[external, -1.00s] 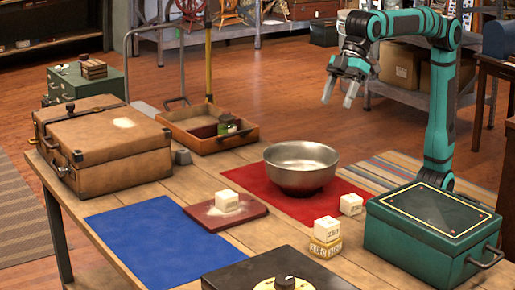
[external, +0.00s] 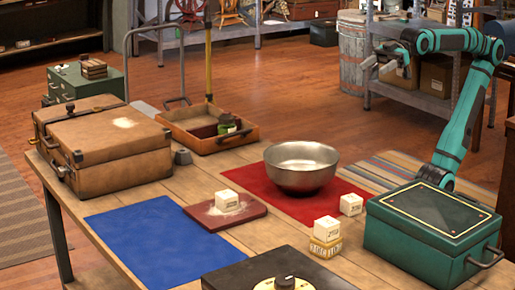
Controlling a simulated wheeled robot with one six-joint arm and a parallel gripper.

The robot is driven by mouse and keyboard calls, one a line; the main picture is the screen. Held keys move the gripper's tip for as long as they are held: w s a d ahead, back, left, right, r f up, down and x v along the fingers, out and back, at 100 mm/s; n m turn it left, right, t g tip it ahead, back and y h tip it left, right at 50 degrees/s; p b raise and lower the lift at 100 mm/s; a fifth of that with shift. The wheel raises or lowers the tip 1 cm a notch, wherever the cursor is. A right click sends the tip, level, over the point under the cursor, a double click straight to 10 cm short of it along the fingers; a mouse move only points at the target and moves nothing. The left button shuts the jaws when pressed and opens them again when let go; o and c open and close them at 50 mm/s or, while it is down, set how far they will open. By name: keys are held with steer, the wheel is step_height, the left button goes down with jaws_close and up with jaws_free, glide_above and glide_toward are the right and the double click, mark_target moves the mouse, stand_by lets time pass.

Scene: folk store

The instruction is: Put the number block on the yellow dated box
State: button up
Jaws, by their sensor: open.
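A white number block (external: 327,230) with dark print on its side sits on top of the small yellow dated box (external: 325,247), near the front of the table. Two similar white blocks show: one block (external: 351,204) lies on the table just right of the red cloth, and another block (external: 226,199) sits on the dark red board (external: 253,211). My gripper (external: 373,66) is open and empty, raised well above and behind the table, far from the blocks. It points to the left.
A metal bowl (external: 301,167) stands on the red cloth (external: 258,181). A green box (external: 430,222) is at the right, a black case (external: 260,275) with a dial in front. A brown suitcase (external: 110,145) and an open tray (external: 205,142) stand behind the blue mat (external: 160,240).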

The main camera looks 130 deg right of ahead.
steer(key=s+d+f+t, duration=0.2)
steer(key=s+f, duration=0.1)
steer(key=s, duration=0.6)
steer(key=shift+f+t+h, duration=0.3)
steer(key=shift+h, duration=0.1)
